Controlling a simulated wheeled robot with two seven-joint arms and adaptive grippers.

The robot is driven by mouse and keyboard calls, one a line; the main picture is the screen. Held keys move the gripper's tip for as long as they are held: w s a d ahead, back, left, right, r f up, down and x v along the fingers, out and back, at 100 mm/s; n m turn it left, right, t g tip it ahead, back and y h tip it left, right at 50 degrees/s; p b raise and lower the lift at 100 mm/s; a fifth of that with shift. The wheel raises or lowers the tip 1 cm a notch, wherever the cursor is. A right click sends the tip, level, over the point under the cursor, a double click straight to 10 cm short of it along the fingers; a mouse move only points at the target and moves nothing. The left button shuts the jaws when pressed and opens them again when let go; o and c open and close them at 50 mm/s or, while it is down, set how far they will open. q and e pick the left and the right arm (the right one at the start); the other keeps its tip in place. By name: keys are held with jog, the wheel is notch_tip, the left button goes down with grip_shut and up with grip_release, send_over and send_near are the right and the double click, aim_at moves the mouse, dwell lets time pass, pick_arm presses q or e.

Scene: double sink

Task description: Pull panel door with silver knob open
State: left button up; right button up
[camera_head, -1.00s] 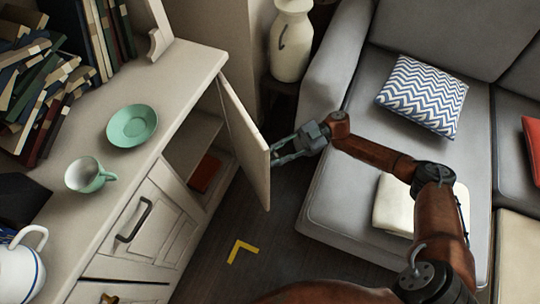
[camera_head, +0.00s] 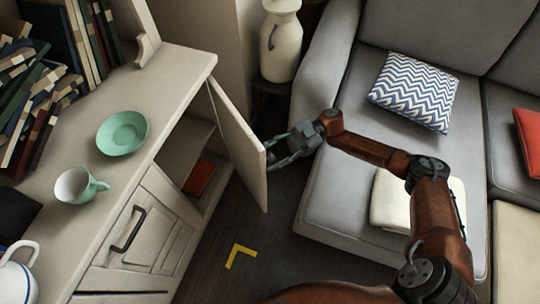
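The panel door (camera_head: 238,147) stands swung out from the right end of the cream cabinet, with an open compartment (camera_head: 196,160) behind it. Its silver knob is not visible; the door's outer face is turned away from the camera. My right gripper (camera_head: 275,153) is at the door's free edge, on its outer side. Its two fingers are spread with a gap between them, and the tips are partly hidden by the door edge. I see nothing held between them. My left gripper is not in view.
A grey sofa (camera_head: 345,205) stands close on the right, under my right arm. A cream jug (camera_head: 280,45) stands behind the door. A green saucer (camera_head: 122,132), a green cup (camera_head: 78,186) and books sit on the cabinet top. Dark floor (camera_head: 280,230) is clear in front.

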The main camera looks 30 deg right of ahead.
jog(key=shift+d, duration=0.15)
jog(key=d, duration=1.1)
jog(key=shift+w+d, duration=0.2)
jog(key=shift+d, duration=0.15)
